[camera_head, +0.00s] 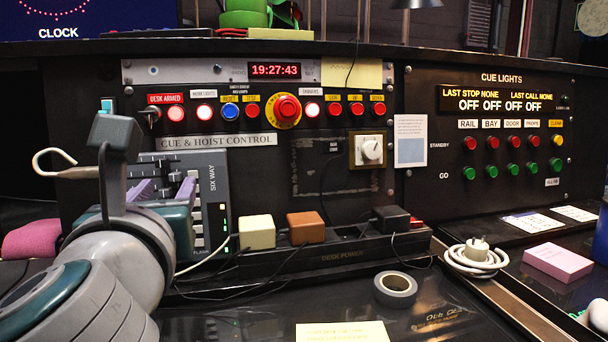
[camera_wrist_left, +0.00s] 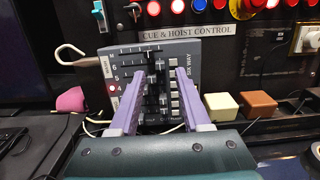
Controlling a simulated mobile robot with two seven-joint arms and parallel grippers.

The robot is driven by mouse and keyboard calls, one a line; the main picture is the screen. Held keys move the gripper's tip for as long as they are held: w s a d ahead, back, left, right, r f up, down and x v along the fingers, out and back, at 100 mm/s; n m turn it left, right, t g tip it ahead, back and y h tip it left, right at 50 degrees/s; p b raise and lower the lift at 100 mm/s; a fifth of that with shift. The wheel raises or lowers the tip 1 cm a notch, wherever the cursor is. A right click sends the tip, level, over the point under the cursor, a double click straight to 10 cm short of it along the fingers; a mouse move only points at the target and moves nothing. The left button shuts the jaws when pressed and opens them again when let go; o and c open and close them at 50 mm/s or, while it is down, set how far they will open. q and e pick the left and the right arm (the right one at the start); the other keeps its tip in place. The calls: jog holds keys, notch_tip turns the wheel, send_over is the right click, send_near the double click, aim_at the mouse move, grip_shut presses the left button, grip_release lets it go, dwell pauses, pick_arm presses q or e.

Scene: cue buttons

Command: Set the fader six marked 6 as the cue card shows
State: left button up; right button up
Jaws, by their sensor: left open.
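The fader box (camera_head: 212,225), marked SIX WAY, stands tilted against the panel; it also shows in the left wrist view (camera_wrist_left: 185,52). Its slots run across the wrist view, with figures 6, 5 and 4 on the left edge. The mark 6 (camera_wrist_left: 115,67) is readable; the exact setting of its fader is too small to tell. My left gripper (camera_head: 167,188) is open in front of the box, its purple fingers (camera_wrist_left: 160,76) apart over the fader rows and partly hiding the lower ones. A white card with a blue-grey patch (camera_head: 410,140) is on the panel; I cannot tell whether it is the cue card.
A desk power strip (camera_head: 345,252) with plugged adapters stands right of the box, cables in front. A hook-shaped rod (camera_head: 50,158) is at the box's left. A tape roll (camera_head: 395,288), coiled white cable (camera_head: 476,260) and pink box (camera_head: 557,262) lie to the right.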

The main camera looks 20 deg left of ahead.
aim_at(172, 178)
pick_arm(q)
jog(key=shift+x, duration=1.75)
jog(key=shift+c, duration=0.2)
grip_shut()
jog(key=shift+a, duration=0.1)
